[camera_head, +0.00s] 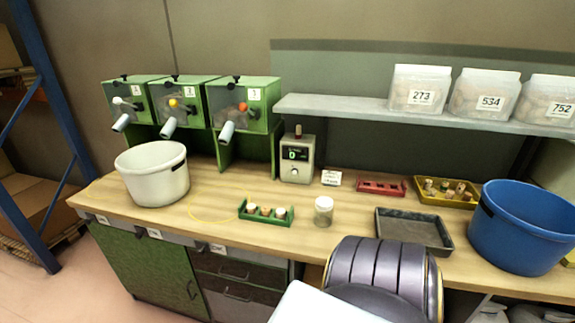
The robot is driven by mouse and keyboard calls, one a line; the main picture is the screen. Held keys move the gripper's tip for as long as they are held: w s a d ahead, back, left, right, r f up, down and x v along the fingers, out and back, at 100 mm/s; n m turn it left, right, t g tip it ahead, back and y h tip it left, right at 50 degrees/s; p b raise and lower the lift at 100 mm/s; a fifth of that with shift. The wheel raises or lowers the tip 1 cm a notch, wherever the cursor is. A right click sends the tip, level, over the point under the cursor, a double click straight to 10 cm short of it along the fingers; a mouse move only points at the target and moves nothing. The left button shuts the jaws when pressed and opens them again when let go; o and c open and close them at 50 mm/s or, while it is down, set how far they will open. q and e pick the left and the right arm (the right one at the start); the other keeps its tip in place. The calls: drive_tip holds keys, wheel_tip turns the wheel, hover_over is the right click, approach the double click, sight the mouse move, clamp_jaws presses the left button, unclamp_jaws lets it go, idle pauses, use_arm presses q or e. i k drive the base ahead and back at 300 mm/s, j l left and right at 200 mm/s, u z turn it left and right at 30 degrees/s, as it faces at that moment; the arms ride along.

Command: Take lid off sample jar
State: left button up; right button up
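The sample jar (323,213) stands upright on the wooden workbench, right of the small green rack. It is a small pale jar with a whitish lid (324,203) on top. Its contents are too small to make out. Neither of my grippers shows in this view.
The green rack (265,221) holds light-topped stoppers. A dark tray (413,231), a yellow tray of corks (446,192), a red rack (381,188) and a blue bucket (524,228) are to the right. A white bucket (152,180) stands left. The bench (345,217) is clear around the jar.

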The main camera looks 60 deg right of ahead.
sight(322, 219)
drive_tip(key=z, duration=1.8)
